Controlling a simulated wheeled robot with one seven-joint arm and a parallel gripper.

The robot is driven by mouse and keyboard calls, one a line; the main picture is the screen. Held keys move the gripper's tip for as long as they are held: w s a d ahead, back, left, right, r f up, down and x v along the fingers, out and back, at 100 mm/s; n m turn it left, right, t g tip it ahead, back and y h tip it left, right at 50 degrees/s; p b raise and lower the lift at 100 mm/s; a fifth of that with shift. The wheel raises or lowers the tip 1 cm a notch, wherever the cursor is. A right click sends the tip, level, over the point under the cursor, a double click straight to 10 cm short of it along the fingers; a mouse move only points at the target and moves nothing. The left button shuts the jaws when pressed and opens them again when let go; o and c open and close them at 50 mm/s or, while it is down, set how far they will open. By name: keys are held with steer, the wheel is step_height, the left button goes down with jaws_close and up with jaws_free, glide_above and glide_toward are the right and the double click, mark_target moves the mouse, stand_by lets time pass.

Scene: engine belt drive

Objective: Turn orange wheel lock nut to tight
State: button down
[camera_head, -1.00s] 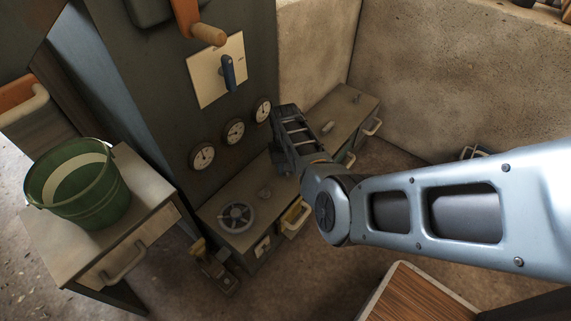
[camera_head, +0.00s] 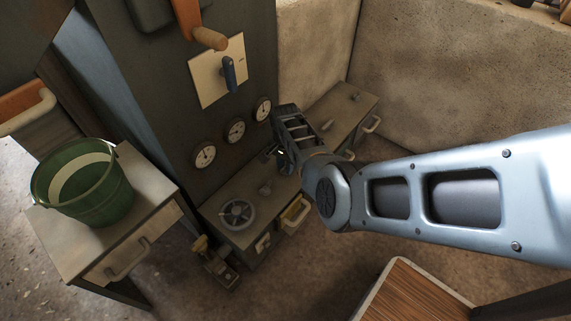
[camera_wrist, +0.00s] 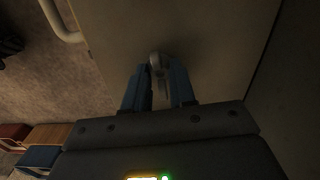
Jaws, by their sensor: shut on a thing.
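My gripper (camera_wrist: 159,80) points at the grey bench top in the wrist view, its two blue fingers on either side of a small grey metal fitting (camera_wrist: 158,62). It is shut on this fitting, which has a rounded end and a narrow stem running between the fingers. This may be the lock nut; no orange shows on it. In the head view my gripper (camera_head: 279,154) is low over the bench beside the dark panel, and the held fitting is hidden or too small to tell. No orange wheel is clearly seen. A grey handwheel (camera_head: 237,214) lies on the bench to the left.
The bench (camera_head: 222,192) carries other small metal fittings (camera_head: 265,188). Round gauges (camera_head: 235,131) and a blue lever (camera_head: 229,73) are on the panel above. A green bucket (camera_head: 82,183) stands on a side table at left. A yellow-lined open drawer (camera_head: 296,212) juts out below.

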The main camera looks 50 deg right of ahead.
steer(key=shift+m, duration=0.5)
steer(key=c, duration=0.9)
jaws_free()
steer(key=shift+c, duration=0.2)
step_height(320, 180, up, 8)
steer(key=p, duration=0.4)
steer(key=shift+f, duration=0.15)
